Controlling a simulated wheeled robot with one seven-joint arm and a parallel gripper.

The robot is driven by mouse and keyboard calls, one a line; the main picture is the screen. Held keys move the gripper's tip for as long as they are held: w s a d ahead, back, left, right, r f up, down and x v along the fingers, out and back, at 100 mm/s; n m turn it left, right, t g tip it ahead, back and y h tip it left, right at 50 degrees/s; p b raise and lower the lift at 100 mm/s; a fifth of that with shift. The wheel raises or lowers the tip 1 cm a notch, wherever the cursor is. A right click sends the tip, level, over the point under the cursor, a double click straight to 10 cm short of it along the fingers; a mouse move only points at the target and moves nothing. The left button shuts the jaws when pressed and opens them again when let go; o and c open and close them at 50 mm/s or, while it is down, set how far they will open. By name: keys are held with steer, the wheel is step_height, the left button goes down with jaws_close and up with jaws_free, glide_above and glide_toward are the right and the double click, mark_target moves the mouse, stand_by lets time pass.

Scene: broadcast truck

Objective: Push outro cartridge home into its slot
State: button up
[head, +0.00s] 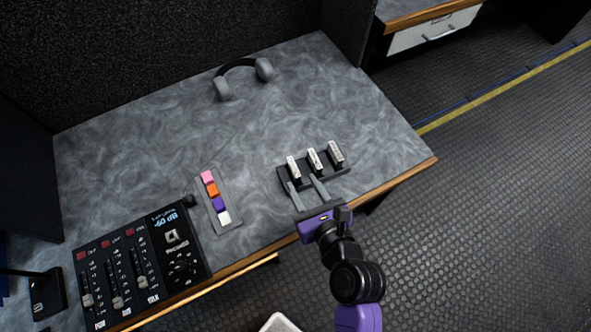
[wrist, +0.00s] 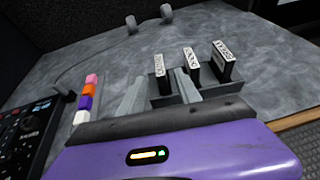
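A dark rack (head: 314,181) on the desk holds three upright black cartridges with white labelled tops: left (head: 294,169), middle (head: 315,160) and right (head: 335,152). They also show in the wrist view, left (wrist: 162,74), middle (wrist: 190,66) and right (wrist: 222,60). The lettering is too small to tell surely which is the outro cartridge. My gripper (head: 304,186) is at the rack's near side, its two grey fingers apart and nothing seen between them. In the wrist view, the finger gap (wrist: 156,92) faces the left cartridge. Contact and the cartridges' bottoms are hidden.
A strip of coloured blocks (head: 217,203) and an audio mixer (head: 142,262) lie to the left. Grey headphones (head: 242,77) lie at the back. The desk (head: 150,140) is bare around the rack; its wooden front edge (head: 395,180) is close by.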

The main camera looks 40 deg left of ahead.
mark_target(297, 174)
steer(key=x, duration=0.7)
steer(key=shift+w+a, duration=0.15)
jaws_close()
